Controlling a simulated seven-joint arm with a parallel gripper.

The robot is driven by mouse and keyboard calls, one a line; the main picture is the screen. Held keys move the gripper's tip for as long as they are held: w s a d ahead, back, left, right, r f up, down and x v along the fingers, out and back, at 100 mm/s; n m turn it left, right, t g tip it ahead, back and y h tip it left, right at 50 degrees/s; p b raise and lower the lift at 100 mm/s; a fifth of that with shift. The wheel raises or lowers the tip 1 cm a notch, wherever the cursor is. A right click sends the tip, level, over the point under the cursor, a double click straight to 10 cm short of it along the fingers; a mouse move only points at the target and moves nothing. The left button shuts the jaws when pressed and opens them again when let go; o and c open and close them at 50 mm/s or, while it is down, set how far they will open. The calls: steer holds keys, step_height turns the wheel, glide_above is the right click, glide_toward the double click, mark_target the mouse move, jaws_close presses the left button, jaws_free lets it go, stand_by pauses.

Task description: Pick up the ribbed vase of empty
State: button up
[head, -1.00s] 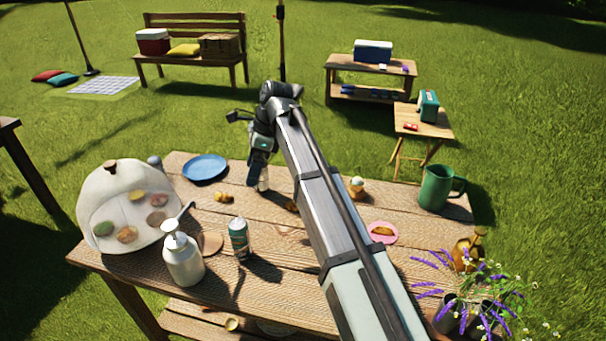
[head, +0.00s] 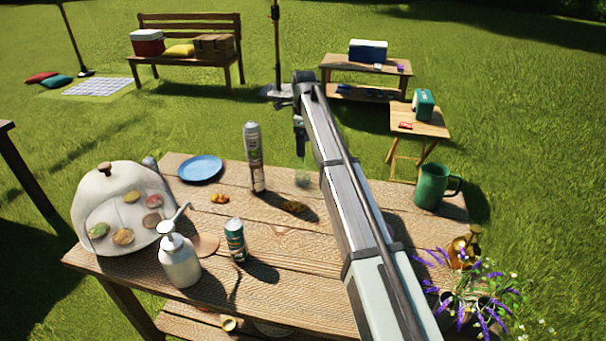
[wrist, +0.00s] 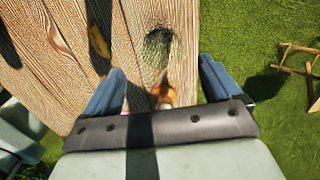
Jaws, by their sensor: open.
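A clear, greenish glass vessel, which appears to be the ribbed vase (head: 303,179), stands on the wooden table near its far edge, just left of my arm. The wrist view shows it as a dark green glass (wrist: 158,47) between and beyond the fingertips; its ribs are hard to make out. My gripper (wrist: 162,72) is open with nothing between its fingers. In the head view my gripper (head: 301,148) hangs above the glass, partly hidden by my arm.
A tall spray can (head: 254,157) stands left of the glass. An orange-and-white item (wrist: 163,95) shows close to the gripper in the wrist view. A blue plate (head: 200,169), green pitcher (head: 432,186), pump bottle (head: 180,262) and small can (head: 235,240) stand around.

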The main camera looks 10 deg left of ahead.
mark_target(303, 160)
steer(key=shift+w+a+f, duration=0.1)
steer(key=shift+f, duration=2)
steer(key=shift+w+a+f, duration=0.1)
steer(key=shift+f, duration=1.95)
steer(key=shift+c, duration=0.5)
steer(key=c, duration=1.5)
steer(key=shift+o, duration=0.2)
steer(key=shift+r, duration=0.15)
